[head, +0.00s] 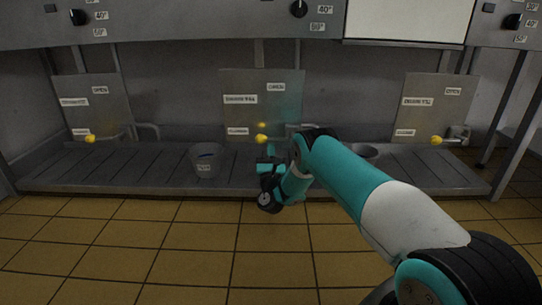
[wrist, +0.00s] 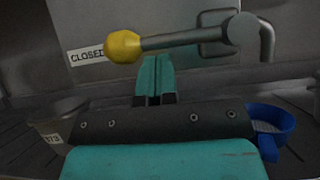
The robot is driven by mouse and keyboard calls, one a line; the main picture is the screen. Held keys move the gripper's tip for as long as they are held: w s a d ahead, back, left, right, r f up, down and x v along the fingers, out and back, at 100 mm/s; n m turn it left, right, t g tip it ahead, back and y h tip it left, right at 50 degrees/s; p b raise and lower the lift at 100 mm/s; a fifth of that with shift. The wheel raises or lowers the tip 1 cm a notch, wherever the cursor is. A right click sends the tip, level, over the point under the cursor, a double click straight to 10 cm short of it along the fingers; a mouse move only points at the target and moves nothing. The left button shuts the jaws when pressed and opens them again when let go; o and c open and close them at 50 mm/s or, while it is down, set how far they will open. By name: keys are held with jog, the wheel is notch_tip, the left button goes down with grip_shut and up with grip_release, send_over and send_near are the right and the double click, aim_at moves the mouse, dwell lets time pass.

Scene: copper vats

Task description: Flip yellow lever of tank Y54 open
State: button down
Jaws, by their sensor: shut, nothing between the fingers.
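The middle panel (head: 262,110) has a yellow-knobbed lever (head: 261,138) low on its front, beside the lower label. In the wrist view the yellow knob (wrist: 122,46) is at the left end of a grey rod (wrist: 180,38), which lies nearly level and runs right to a pivot (wrist: 240,30). The CLOSED label (wrist: 86,56) is just left of the knob. My gripper (head: 270,150) is in front of this panel, just below the lever. Its teal fingers (wrist: 153,62) are shut and empty, below the rod and right of the knob. The tank number is too small to read surely.
Similar panels with yellow levers stand at left (head: 90,138) and right (head: 436,140). A grey bucket (head: 206,163) stands left of my gripper on the low slatted platform (head: 110,168). A bowl-like container (head: 365,151) is to the right. A blue-rimmed container (wrist: 268,130) shows in the wrist view.

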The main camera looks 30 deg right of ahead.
jog(key=shift+r, duration=0.25)
jog(key=shift+d+r+p, duration=0.1)
jog(key=shift+r+p, duration=0.1)
jog(key=shift+p, duration=0.6)
jog(key=p, duration=0.3)
jog(key=shift+r, duration=0.1)
jog(key=p, duration=0.3)
jog(key=shift+r, duration=0.2)
